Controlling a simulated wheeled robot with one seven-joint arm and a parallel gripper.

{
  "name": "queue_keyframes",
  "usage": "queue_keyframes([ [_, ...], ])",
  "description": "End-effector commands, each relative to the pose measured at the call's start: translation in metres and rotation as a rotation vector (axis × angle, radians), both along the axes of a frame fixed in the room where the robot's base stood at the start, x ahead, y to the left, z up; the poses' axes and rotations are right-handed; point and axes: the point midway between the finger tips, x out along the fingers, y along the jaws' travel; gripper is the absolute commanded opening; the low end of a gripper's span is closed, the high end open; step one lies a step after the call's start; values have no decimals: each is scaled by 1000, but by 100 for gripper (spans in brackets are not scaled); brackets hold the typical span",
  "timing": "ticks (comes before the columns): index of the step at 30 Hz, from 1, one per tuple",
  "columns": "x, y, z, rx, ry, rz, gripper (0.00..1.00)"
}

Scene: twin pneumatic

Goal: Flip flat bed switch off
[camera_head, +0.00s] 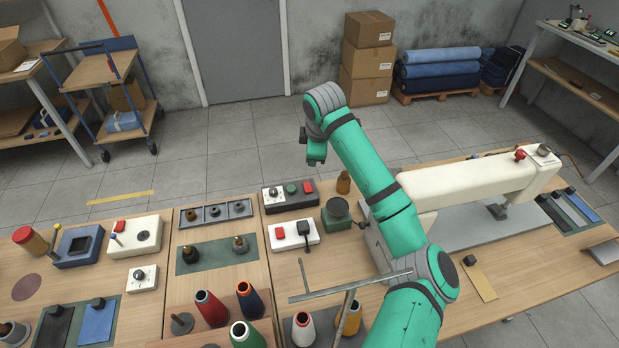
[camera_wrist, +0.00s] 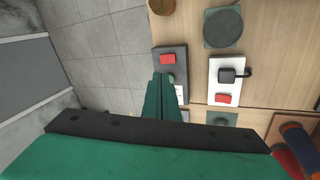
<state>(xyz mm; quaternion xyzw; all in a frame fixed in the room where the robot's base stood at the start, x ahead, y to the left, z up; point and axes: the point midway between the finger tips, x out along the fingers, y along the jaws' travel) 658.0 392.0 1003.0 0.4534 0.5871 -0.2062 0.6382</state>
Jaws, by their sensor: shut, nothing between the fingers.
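No readable label shows which control is the flat bed switch. A white box (camera_head: 308,240) with a red rocker and a black lever stands on the table; in the wrist view this white box (camera_wrist: 225,77) lies right of my fingers. Behind it is a dark control box (camera_head: 269,207) with a knob, a green button and a red button. My gripper (camera_head: 315,160) is raised above the table's far side, fingers pointing down. In the wrist view my gripper (camera_wrist: 162,78) is shut and empty, its fingers covering part of the dark box near its red button (camera_wrist: 168,58).
A cream sewing machine (camera_head: 460,192) stands on the right side of the table. Thread cones (camera_head: 211,308) stand in front. A thin metal stand (camera_head: 348,300) rises near my arm.

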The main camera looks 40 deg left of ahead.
Motion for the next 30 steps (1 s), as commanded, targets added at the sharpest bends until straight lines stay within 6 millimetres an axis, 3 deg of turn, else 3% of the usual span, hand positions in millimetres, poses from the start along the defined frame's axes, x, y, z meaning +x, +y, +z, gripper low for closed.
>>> queue_keyframes([
  [9, 3, 0, -1, -68, -66, 248, 0],
  [23, 4, 1, -3, -73, -70, 266, 0],
  [30, 9, 7, -29, -74, -67, 264, 0],
])
